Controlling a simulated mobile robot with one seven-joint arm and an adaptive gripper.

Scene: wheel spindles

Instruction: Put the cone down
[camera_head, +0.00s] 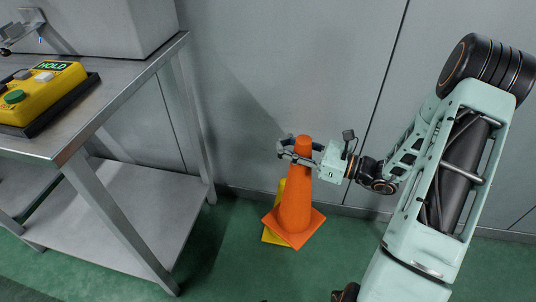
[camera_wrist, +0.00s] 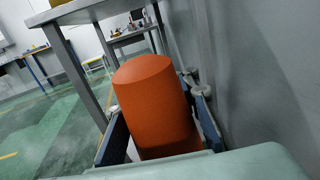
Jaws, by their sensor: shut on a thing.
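The orange cone (camera_head: 295,207) is upright near the wall in the head view, with its square base low over the green floor. I cannot tell whether the base touches the floor. My gripper (camera_head: 300,150) is shut on the cone near its top, coming from the right. In the wrist view the cone's rounded top (camera_wrist: 155,105) fills the middle, between the two fingers of my gripper (camera_wrist: 160,125). A yellow object (camera_head: 272,234), perhaps a second cone or a sign, stands just behind and left of the cone and is mostly hidden by it.
A metal table (camera_head: 118,82) with a lower shelf (camera_head: 110,215) stands at the left. A yellow box marked HOLD (camera_head: 40,92) is on its top. The grey wall (camera_head: 290,70) is close behind the cone. Green floor (camera_head: 240,270) is free in front.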

